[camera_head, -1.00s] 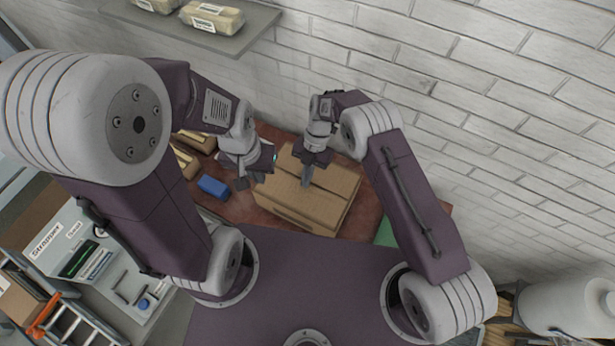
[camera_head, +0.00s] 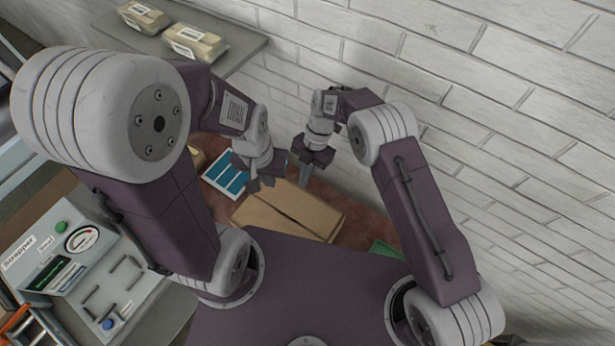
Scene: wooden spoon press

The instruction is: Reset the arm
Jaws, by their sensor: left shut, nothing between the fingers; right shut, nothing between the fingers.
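My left gripper (camera_head: 264,184) is shut and empty, above the far left part of the cardboard box. My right gripper (camera_head: 304,182) is shut and empty, above the far edge of the box, a little right of the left gripper. Both arms are bent over the table and their fingers point down. The two grippers are close together but apart. The closed cardboard box (camera_head: 285,212) lies on the reddish-brown table top (camera_head: 362,226); my body hides its near side.
A blue and white item (camera_head: 228,178) lies left of the box. A green item (camera_head: 385,249) lies to the right. A grey control panel (camera_head: 62,258) stands at the lower left. A shelf (camera_head: 228,52) holds wrapped packs (camera_head: 195,42). A white brick wall (camera_head: 480,130) closes the back.

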